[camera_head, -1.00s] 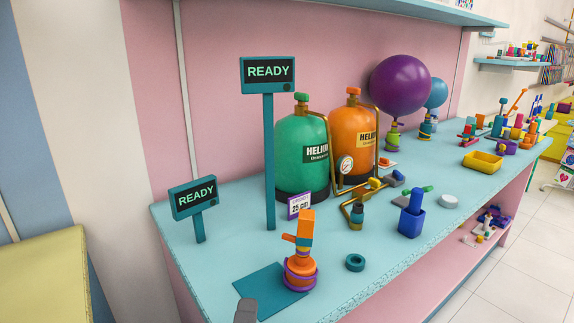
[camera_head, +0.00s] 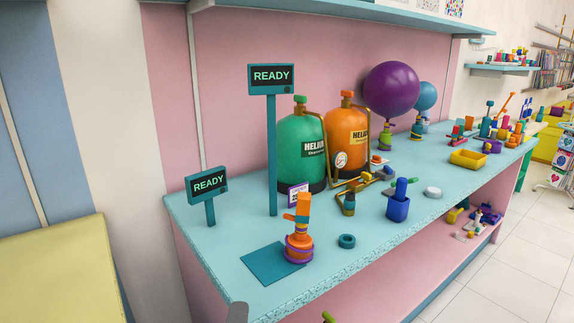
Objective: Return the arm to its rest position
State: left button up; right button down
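Neither gripper can be made out in the head view. A small grey piece shows at the bottom edge, left of centre, in front of the counter corner; it looks like part of my arm, but I cannot tell which arm. On the near left of the light blue counter (camera_head: 225,262), an orange upright piece (camera_head: 301,222) stands on a base with purple rings, at the edge of a flat teal mat (camera_head: 268,266). No gripper touches it.
Two READY signs (camera_head: 271,77) (camera_head: 207,184) stand on the counter. Behind are a green helium tank (camera_head: 295,135) and an orange one (camera_head: 345,128).

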pick_arm(q)
jog(key=w+a+f+g+y+p, duration=0.2)
jog(key=a+f+g+p, duration=0.1)
jog(key=a+f, duration=0.3)
jog(key=w+a+f+g+y+p, duration=0.1)
jog(key=w+a+f+g+p, duration=0.2)
jog(key=a+f, duration=0.35)
jog(key=s+f+m+g+h+p, duration=0.2)
jog(key=s+f+m+g+p, duration=0.15)
jog(key=f, duration=0.85)
jog(key=s+d+f+m+g+h, duration=0.2)
jog(key=s+d+f+m+g, duration=0.1)
jog(key=s+m, duration=0.3)
jog(key=s+d+f+m+g+h, duration=0.3)
jog(key=s+f+m, duration=0.3)
jog(key=s, duration=0.2)
jog(key=shift+s+d+f+g+h, duration=0.15)
jog(key=shift+s+d+g+h, duration=0.2)
jog(key=shift+d+g, duration=0.4)
jog(key=shift+d, duration=0.15)
